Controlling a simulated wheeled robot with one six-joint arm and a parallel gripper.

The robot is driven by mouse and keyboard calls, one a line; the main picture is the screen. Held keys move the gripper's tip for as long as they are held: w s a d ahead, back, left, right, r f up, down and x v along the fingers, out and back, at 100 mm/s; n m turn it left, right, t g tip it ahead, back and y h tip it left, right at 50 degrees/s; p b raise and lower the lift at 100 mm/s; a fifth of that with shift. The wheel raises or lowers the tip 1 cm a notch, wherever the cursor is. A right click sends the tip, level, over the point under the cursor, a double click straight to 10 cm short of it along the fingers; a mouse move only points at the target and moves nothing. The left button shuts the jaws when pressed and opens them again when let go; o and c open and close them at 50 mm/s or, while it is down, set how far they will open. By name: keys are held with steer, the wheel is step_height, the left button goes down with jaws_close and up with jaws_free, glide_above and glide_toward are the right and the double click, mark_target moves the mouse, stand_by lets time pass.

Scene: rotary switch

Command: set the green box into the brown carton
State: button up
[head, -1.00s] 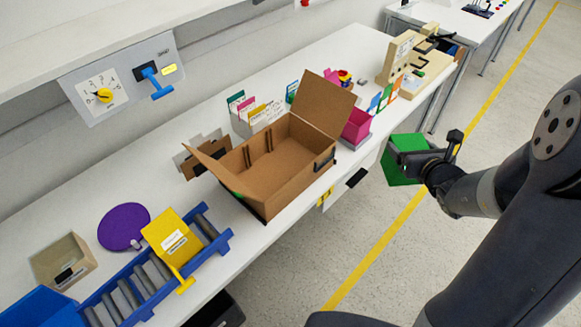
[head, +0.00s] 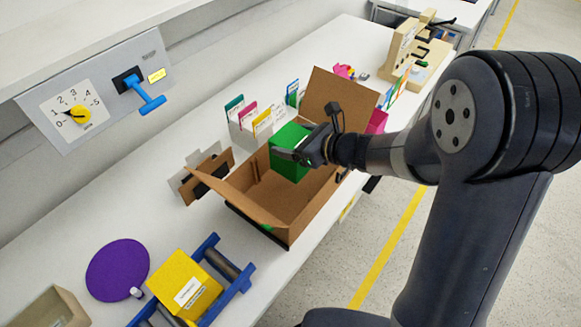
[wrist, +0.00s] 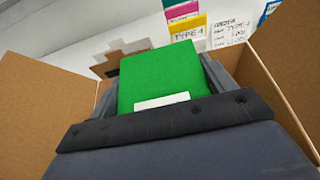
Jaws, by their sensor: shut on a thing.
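The green box (head: 289,148) is held in my gripper (head: 296,156) above the open brown carton (head: 290,200), towards its far right part. In the wrist view the green box (wrist: 160,75) sits between the two fingers of my gripper (wrist: 165,85), with carton walls (wrist: 35,115) on both sides. The carton stands on the white bench with its flaps spread outward. Its floor shows empty in the near part; the far part is hidden behind the box and my gripper. I cannot tell how far the box's underside is from the carton floor.
The carton's raised far flap (head: 338,100) stands close to my wrist. Coloured file cards (head: 250,118) stand behind the carton. A rotary switch (head: 78,115) is on the wall panel.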

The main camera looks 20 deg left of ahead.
step_height(320, 180, down, 6)
steer(key=shift+f, duration=0.25)
steer(key=shift+f, duration=0.1)
steer(key=shift+f+b, duration=0.3)
steer(key=shift+b, duration=0.3)
steer(key=shift+f+b, duration=0.2)
steer(key=shift+b, duration=0.1)
steer(key=o, duration=1.3)
steer(key=shift+c, duration=0.2)
steer(key=shift+r, duration=0.15)
